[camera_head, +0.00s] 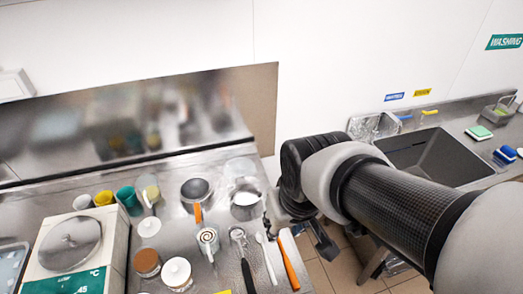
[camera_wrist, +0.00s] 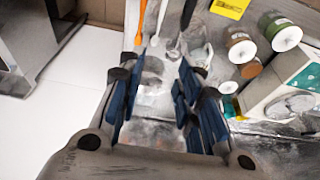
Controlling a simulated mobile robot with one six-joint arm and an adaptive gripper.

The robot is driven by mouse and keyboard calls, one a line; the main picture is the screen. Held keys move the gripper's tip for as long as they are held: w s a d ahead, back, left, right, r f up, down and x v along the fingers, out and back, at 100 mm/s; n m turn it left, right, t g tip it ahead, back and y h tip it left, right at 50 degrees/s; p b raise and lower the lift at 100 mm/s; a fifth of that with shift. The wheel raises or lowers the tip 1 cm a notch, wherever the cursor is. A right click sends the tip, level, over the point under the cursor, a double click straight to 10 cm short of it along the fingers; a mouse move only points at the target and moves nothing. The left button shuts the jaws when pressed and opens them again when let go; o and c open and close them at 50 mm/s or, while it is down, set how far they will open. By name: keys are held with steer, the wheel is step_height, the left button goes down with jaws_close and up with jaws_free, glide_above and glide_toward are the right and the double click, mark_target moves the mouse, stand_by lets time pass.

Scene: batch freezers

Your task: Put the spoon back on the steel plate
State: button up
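A slim white spoon (camera_head: 266,258) lies on the steel counter, between a black-handled scoop (camera_head: 243,264) and an orange-handled tool (camera_head: 289,262). Its white handle also shows in the wrist view (camera_wrist: 155,40), beyond my fingertips. My gripper (camera_head: 298,230) hangs at the counter's right end, near these tools. In the wrist view my gripper (camera_wrist: 160,72) has its blue-padded fingers wide apart, with nothing clearly held between them. A round steel plate (camera_head: 70,240) sits on a white box with a green °C label at the left; it also shows in the wrist view (camera_wrist: 292,106).
Brown and white lidded jars (camera_head: 177,272), a pitcher (camera_head: 208,242), a steel pot (camera_head: 196,189) and clear containers crowd the counter. Several coloured cups (camera_head: 104,198) stand behind the box. A sink (camera_head: 432,153) lies at the right, past a floor gap.

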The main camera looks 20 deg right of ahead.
steer(key=s+r+t, duration=0.1)
steer(key=s+r, duration=0.4)
steer(key=s, duration=0.1)
steer(key=shift+r, duration=0.1)
step_height(320, 180, down, 9)
steer(key=b, duration=0.8)
steer(key=shift+r+b, duration=0.15)
steer(key=shift+b, duration=0.2)
